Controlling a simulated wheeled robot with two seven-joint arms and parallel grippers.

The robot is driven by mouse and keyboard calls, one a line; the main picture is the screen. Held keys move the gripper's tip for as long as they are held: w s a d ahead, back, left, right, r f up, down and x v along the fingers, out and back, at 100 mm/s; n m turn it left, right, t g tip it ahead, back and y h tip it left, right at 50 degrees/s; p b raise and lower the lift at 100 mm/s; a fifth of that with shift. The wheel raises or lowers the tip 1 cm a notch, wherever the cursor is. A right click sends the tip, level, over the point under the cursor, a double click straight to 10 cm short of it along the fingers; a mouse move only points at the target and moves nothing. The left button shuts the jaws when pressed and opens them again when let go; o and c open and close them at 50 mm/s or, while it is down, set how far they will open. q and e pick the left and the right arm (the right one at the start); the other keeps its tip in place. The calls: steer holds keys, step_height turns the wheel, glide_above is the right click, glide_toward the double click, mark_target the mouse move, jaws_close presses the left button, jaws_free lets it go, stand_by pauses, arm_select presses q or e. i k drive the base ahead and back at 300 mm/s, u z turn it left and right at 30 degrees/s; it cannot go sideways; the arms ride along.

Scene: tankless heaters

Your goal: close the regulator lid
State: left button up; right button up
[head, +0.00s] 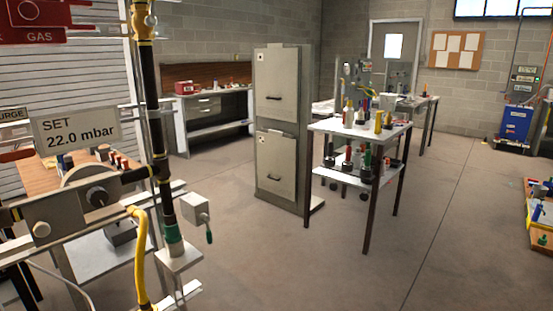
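At the left is a gas pipe assembly with a black vertical pipe (153,90). A sign (77,131) reading "SET 22.0 mbar" hangs beside it. Neither of my grippers shows in the head view.
A yellow hose (141,260) hangs below the pipe, beside a small grey box (195,207) with a green lever. A grey cabinet (277,85) and a white-topped cart (340,127) with bottles stand mid-room. The floor (310,255) at front centre is clear.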

mark_target(55, 219)
steer(key=u, duration=0.35)
steer(key=i, duration=0.4)
steer(key=u, duration=0.15)
